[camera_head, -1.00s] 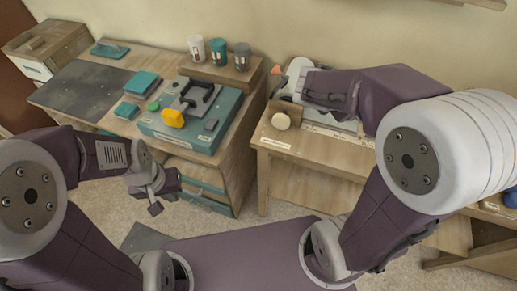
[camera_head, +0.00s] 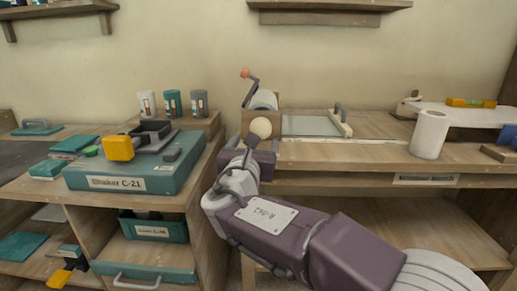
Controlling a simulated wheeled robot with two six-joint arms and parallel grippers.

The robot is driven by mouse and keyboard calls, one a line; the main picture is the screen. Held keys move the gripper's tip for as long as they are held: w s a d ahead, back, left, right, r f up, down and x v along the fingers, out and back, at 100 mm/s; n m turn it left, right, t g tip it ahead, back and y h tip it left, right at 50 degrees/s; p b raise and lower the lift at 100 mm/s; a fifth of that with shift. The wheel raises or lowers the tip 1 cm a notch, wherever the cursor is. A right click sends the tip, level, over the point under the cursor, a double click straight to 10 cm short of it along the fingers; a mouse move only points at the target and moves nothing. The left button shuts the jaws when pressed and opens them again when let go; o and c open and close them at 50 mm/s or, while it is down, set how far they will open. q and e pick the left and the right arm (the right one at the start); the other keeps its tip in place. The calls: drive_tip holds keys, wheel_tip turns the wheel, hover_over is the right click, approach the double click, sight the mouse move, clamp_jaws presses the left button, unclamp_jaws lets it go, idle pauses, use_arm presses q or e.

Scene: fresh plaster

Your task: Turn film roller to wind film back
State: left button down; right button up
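A device that looks like the film roller (camera_head: 264,99) stands at the back left of the right-hand bench. It has a pale roll, a dark crank (camera_head: 252,90) with an orange knob (camera_head: 245,73) pointing up, and a round cream knob (camera_head: 261,127) on its wooden front. My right gripper (camera_head: 252,148) is just in front of and below the cream knob, at the bench's front left corner. Its fingers are dark and small here, so whether it touches the device or is open cannot be made out. My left gripper is out of view.
A teal shaker (camera_head: 135,172) with a yellow knob (camera_head: 118,148) sits on the left bench, with several small bottles (camera_head: 172,103) behind it. A flat pale panel (camera_head: 310,126) lies right of the roller. A white paper roll (camera_head: 429,134) stands farther right. Shelves hang above.

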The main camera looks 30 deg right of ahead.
sight(260, 132)
drive_tip(key=b+x, duration=0.2)
drive_tip(key=x, duration=0.6)
drive_tip(key=shift+d, duration=0.15)
drive_tip(key=shift+w+d, duration=0.25)
drive_tip(key=shift+w, duration=0.2)
drive_tip(key=c, duration=1.4)
